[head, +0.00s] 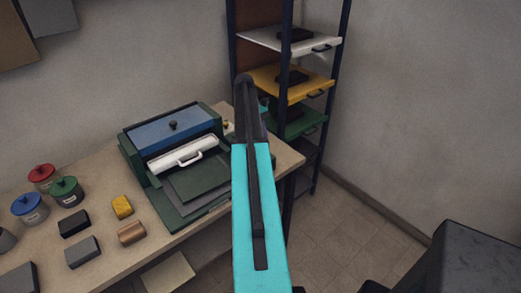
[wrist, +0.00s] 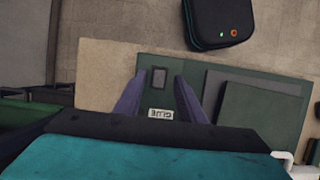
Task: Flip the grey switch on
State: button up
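In the wrist view, a small grey rectangular piece in a dark frame (wrist: 159,78), which looks like the grey switch, sits on the green base (wrist: 210,75) of the press-like machine. I cannot tell whether it is on or off. A white label reading "GLUE" upside down (wrist: 160,113) is beside it. My gripper (wrist: 159,80) is open and empty, with one finger on each side of the switch in the picture. I cannot tell how high the fingers are above it. In the head view, the machine (head: 172,137) stands on the table, while my arm hides the gripper and switch.
Dark plates (wrist: 265,115) lie on the machine's base. A dark box with green and orange lights (wrist: 217,25) is near the wrist view's top. In the head view, lidded jars (head: 30,208) and small blocks are on the left of the table (head: 165,238); a shelf rack (head: 287,40) stands behind.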

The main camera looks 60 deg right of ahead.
jog(key=p+v, duration=0.2)
jog(key=v, duration=0.8)
jog(key=shift+r+p, duration=0.35)
jog(key=shift+p, duration=0.05)
jog(key=shift+w+d, duration=0.1)
dwell(0.4)
